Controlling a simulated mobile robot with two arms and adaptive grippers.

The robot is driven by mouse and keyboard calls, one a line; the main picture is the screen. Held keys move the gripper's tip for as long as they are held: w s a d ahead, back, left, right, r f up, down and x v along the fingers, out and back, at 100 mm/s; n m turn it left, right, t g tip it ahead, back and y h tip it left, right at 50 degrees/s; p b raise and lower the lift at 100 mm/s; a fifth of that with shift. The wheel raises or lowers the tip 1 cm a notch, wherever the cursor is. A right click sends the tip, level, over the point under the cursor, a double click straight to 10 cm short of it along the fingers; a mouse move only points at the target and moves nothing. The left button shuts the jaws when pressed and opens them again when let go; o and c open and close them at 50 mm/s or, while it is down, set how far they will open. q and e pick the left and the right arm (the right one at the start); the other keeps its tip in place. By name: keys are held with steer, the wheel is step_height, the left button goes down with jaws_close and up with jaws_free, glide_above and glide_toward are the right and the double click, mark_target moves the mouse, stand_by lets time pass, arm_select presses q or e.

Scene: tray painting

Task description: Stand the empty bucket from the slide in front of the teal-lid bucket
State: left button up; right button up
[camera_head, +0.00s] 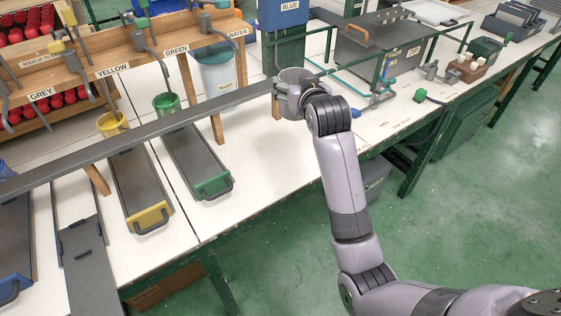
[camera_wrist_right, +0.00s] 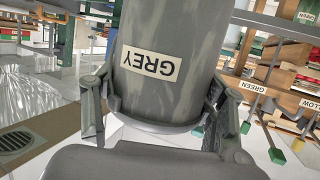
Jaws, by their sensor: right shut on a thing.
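My right gripper (camera_head: 300,98) is shut on a grey bucket (camera_head: 290,77), its rim facing up beside the far end of the long grey rail. In the right wrist view the fingers (camera_wrist_right: 158,112) hold the bucket (camera_wrist_right: 190,45) from both sides. Its "GREY" label appears upside down there. The bucket's inside is hard to see. A pale-blue bucket with a teal top (camera_head: 215,72) stands behind the rail, under the "WATER" sign, left of the held bucket. A dark grey slide (camera_head: 83,262) at the lower left bears no bucket. My left gripper is out of view.
The long grey rail (camera_head: 140,132) crosses above the slides. A yellow bucket (camera_head: 112,123) and a green bucket (camera_head: 167,103) stand at their slides' upper ends. A green-legged stand (camera_head: 284,55) is close behind the held bucket. White tabletop (camera_head: 260,135) is clear right of the green slide.

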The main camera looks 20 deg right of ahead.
steer(key=shift+w+d+r, duration=0.15)
steer(key=shift+w+r, duration=0.35)
steer(key=shift+r, duration=0.15)
steer(key=shift+w+d+f, duration=0.1)
steer(key=shift+w+d, duration=0.05)
step_height(320, 180, down, 19)
steer(key=shift+f+b, duration=0.2)
steer(key=shift+b, duration=0.3)
steer(key=o, duration=1.5)
steer(key=shift+f, duration=0.15)
